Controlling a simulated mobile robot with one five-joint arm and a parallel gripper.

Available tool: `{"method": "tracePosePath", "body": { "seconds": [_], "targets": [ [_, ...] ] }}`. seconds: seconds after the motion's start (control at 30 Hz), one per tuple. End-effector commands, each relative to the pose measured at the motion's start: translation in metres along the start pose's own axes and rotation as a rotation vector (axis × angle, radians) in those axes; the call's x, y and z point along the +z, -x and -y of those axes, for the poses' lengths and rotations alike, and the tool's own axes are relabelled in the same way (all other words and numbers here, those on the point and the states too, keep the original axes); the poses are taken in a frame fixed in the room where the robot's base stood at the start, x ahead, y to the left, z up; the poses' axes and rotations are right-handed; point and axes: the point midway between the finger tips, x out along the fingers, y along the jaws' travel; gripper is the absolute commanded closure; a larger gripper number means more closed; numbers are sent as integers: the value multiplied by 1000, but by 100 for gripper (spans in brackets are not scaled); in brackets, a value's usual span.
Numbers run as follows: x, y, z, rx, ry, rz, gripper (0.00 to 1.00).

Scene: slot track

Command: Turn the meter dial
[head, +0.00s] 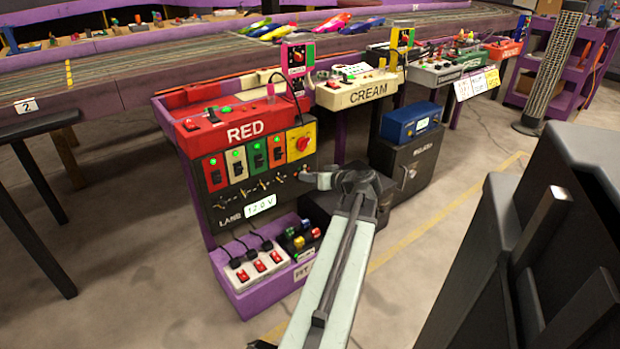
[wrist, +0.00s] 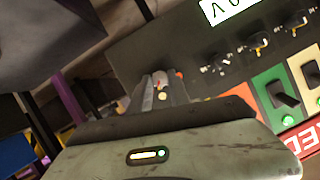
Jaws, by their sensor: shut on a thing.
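A black control panel (head: 232,208) stands under the red RED box, with a lit readout (head: 260,205) that seems to read 12.0 V. A row of small dark knobs (head: 264,185) with pale marks runs above the readout; they also show in the wrist view (wrist: 258,46). My gripper (head: 308,178) is at the right end of this row, against the panel face. In the wrist view my fingers (wrist: 163,92) are closed on a small part at the panel, with a bit of red and brass colour between them. The part is mostly hidden, so I cannot read its angle.
Coloured toggle switches (head: 256,155) and a yellow plate with a red knob (head: 301,142) sit above the row. A purple shelf (head: 240,299) with a power strip juts out below. A dark cabinet (head: 403,168) with a blue box stands to the right. Open floor lies in front.

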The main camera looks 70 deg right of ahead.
Motion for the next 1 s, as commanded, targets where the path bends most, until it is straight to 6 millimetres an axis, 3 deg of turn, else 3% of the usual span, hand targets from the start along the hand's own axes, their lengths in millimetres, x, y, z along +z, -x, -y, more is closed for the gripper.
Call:
{"method": "tracePosePath", "body": {
  "seconds": [0.5, 1.0],
  "targets": [
    [3, 0, -8, -140, -357, 1, 100],
    [2, 1, -8, -185, -468, 2, 100]
  ]
}}
